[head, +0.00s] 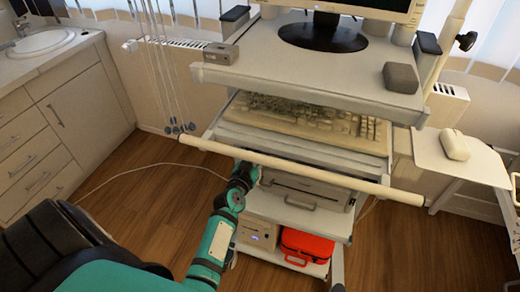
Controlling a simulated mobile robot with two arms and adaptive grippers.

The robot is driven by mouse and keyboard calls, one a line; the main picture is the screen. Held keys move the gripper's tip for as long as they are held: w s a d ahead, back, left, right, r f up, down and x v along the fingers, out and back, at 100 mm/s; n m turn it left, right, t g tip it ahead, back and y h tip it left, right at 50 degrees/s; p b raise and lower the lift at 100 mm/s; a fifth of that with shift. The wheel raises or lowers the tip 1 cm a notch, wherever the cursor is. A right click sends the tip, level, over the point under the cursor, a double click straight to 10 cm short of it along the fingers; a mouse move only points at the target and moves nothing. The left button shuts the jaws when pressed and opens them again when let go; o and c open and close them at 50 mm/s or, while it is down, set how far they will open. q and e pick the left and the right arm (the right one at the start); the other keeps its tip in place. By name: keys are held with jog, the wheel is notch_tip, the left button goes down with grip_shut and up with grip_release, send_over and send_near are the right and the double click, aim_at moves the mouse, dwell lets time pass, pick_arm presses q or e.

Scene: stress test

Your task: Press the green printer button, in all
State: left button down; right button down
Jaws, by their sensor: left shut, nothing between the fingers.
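The printer (305,188) appears to be the grey and dark box on the shelf below the keyboard drawer of a white trolley. I cannot make out its green button; it is too small or hidden behind my arm or the trolley's front bar. My left gripper (250,172) is at the printer's left front corner, just under the bar. It is shut and empty, and partly hidden in shadow. I cannot tell if it touches the printer. My right gripper is not in view.
A long cream bar (300,168) crosses the trolley front above my left gripper. A keyboard (310,118) lies in the drawer. A red case (306,246) and a beige box (258,234) sit on the bottom shelf. Wooden floor (150,190) is clear at left.

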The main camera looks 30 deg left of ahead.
pick_arm(q)
jog(key=v, duration=0.6)
jog(key=shift+w+r, duration=0.1)
dwell(0.3)
jog(key=s+d+f+m+g+h, duration=0.15)
jog(key=s+d+f, duration=0.25)
jog(key=f, duration=0.5)
jog(key=s+d+f+g+h, duration=0.1)
jog(key=s+d+f+g, duration=0.2)
jog(key=f, duration=0.7)
jog(key=s+d+f+m+g+h, duration=0.15)
jog(key=s+d+f, duration=0.25)
jog(key=f, duration=0.5)
jog(key=s+f+g, duration=0.3)
jog(key=s+f, duration=0.3)
jog(key=s, duration=0.4)
jog(key=s+f+m+g, duration=0.1)
jog(key=s+f+g, duration=0.2)
jog(key=s, duration=0.8)
jog(key=s+f+m+g, duration=0.1)
jog(key=s+f+g, duration=0.1)
jog(key=s+f, duration=0.6)
jog(key=s, duration=0.3)
jog(key=shift+a+f+g, duration=0.35)
jog(key=shift+a+g, duration=0.05)
